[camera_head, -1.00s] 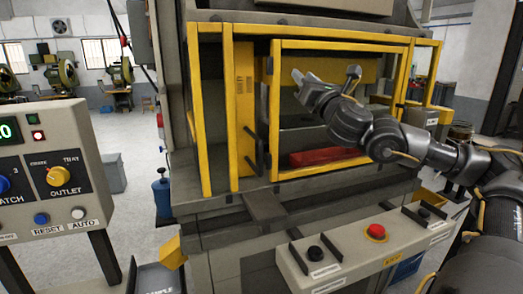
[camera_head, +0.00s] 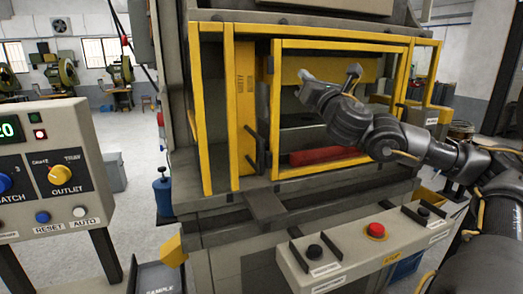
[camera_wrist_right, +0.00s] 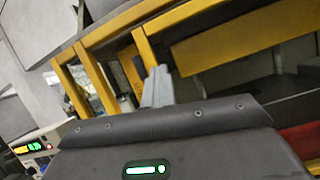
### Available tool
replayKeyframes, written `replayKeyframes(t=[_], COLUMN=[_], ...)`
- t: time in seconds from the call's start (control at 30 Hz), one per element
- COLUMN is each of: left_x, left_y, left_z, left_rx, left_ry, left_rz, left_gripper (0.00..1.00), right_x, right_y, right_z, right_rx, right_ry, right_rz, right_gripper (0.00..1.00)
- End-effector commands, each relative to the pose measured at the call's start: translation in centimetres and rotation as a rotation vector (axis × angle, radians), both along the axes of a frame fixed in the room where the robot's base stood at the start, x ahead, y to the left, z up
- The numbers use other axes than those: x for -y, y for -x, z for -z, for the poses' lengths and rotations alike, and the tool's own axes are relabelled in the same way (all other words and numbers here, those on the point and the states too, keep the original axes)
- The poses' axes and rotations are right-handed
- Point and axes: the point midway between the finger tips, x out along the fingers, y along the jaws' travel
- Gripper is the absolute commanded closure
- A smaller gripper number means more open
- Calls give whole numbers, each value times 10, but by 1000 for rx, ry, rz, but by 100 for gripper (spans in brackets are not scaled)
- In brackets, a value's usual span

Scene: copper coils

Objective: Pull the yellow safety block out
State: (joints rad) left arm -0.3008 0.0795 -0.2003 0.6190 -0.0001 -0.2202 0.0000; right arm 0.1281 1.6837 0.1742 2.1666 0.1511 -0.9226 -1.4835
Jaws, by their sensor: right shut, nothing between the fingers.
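The yellow safety block (camera_head: 245,95) stands upright in the press opening, left of the guard door, with dark lettering near its top. Its lower part shows behind black handles. My right gripper (camera_head: 304,78) is to the right of the block, at the guard door opening, apart from the block. Its grey fingers are shut and empty; they also show in the right wrist view (camera_wrist_right: 158,88), pointing toward the yellow frame. A yellow lettered strip beside them there may be the block (camera_wrist_right: 132,72). My left gripper is out of view.
The yellow guard door frame (camera_head: 345,44) surrounds the opening. A red bar (camera_head: 325,155) lies low inside. A front panel with a red button (camera_head: 376,230) projects below. A control box (camera_head: 50,170) stands at left.

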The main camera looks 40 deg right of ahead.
Motion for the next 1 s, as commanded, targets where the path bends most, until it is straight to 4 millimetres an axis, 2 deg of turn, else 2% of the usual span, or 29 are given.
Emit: replayKeyframes(t=[0.87, 1.0], left_x=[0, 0], left_y=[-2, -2], left_z=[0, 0], left_rx=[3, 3], left_ry=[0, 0], left_rz=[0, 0], left_gripper=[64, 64], right_x=[0, 0], right_y=[0, 0], right_z=[0, 0], right_rx=[0, 0], right_ry=[0, 0], right_rz=[0, 0], right_gripper=[99, 81])
